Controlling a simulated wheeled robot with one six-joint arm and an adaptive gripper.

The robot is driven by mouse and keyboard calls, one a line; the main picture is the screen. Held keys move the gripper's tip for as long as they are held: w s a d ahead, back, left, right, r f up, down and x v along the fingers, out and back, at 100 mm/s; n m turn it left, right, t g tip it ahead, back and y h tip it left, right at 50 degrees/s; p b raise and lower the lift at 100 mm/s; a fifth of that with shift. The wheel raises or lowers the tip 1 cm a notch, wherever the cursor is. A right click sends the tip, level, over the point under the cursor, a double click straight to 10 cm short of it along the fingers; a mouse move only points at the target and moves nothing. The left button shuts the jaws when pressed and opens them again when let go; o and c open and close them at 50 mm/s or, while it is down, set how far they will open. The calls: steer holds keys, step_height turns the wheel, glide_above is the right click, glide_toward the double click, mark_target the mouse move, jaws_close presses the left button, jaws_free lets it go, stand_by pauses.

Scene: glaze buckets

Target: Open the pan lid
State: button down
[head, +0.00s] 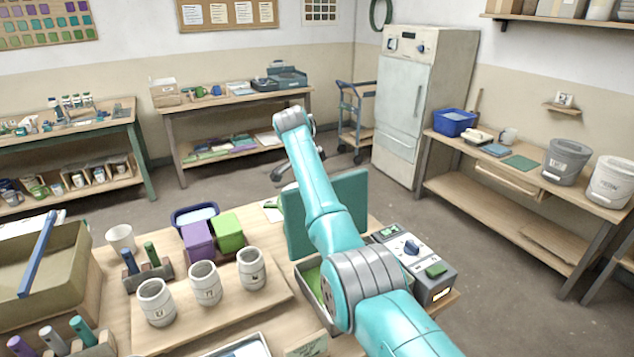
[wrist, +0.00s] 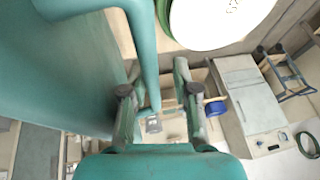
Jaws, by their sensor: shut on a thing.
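The pan (head: 305,290) stands on the near worktable, mostly hidden behind my arm; a green inside shows at its left. Its teal lid (head: 352,200) stands raised, roughly upright, behind my arm. In the wrist view the lid (wrist: 60,75) fills the left side, and its teal handle bar (wrist: 143,50) runs down between the fingers. My gripper (wrist: 157,95) is shut on the lid handle; the exact finger contact is partly unclear.
Right of the pan is a control box (head: 411,246) with a blue knob. Left are three ceramic cups (head: 205,284), purple (head: 197,241) and green (head: 229,232) blocks, and a tool rack (head: 148,272). Open floor lies beyond the table, before the white cabinet (head: 405,120).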

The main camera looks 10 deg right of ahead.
steer(key=shift+f, duration=0.6)
steer(key=c, duration=1.5)
jaws_free()
steer(key=shift+w+f, duration=0.1)
steer(key=shift+o, duration=0.2)
steer(key=shift+r, duration=0.25)
steer(key=v, duration=1.2)
steer(key=shift+f, duration=0.1)
